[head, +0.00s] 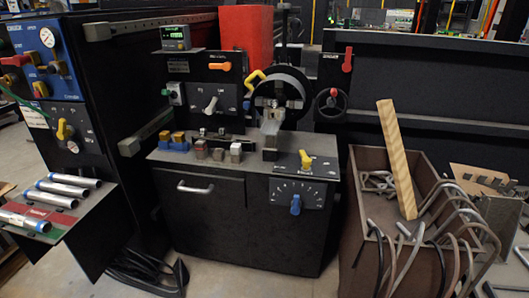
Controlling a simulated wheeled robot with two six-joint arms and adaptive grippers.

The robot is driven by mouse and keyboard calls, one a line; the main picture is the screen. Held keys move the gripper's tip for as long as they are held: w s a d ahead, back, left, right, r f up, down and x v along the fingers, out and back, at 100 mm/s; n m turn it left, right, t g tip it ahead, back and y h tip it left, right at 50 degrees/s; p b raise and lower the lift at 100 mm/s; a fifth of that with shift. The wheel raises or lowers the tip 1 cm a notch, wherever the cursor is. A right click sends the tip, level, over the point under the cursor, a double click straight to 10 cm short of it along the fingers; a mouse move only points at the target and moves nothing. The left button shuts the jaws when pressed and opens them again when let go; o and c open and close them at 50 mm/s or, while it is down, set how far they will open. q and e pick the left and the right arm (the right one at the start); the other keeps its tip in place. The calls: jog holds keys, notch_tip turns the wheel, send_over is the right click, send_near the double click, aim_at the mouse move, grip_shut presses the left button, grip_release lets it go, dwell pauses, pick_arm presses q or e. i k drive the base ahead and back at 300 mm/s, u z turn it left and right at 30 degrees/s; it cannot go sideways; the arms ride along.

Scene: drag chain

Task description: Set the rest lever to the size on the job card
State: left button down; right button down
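Neither of my grippers shows in the head view. Several levers stand on the dark machine in the middle, and I cannot tell from the lettering which is the rest lever. A yellow lever (305,158) stands on the right of the bench top. A blue pointer knob (296,204) sits on a marked dial plate (315,194) on the front face. A pale grey lever (211,104) and an orange lever (219,66) are on the upright panel. No job card can be clearly made out; a small pale label (36,118) on the left cabinet is unreadable.
Small blocks (200,148) sit on the bench top (255,170). A red lever (347,60) and handwheel (331,101) are behind. A brown bin (365,225) of bent rods stands right. Metal tubes (68,187) lie on a shelf left. Open floor shows in front.

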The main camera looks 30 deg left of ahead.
aim_at(306, 161)
jog(key=u, duration=1.1)
jog(key=i, duration=0.95)
jog(key=u, duration=0.85)
